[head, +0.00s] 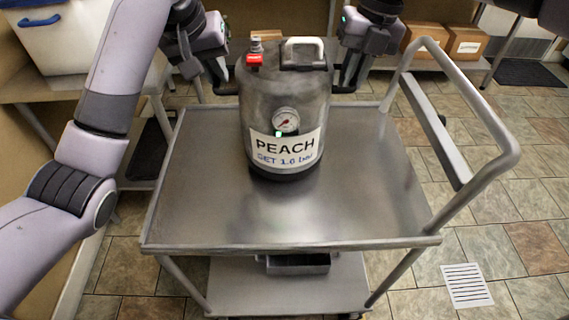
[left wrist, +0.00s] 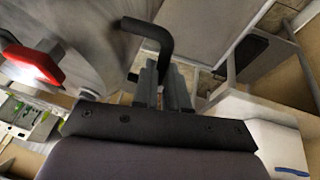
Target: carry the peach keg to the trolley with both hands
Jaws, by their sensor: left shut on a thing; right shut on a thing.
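The peach keg (head: 287,110) is a grey metal cylinder with a pressure gauge, a red fitting, a top handle and a white "PEACH" label. It is upright over the back middle of the trolley's top tray (head: 200,205); I cannot tell for sure whether its base touches the tray. My left gripper (head: 222,88) is at the keg's left side, shut on a dark side handle (left wrist: 150,35) in the left wrist view. My right gripper (head: 348,88) is at the keg's right side, shut on the other side handle, which is mostly hidden.
The trolley's push handle (head: 495,150) rises on the right. A white bin with a blue handle (head: 65,40) stands on a bench at left. Cardboard boxes (head: 465,43) are at the back right. The tray's front is clear.

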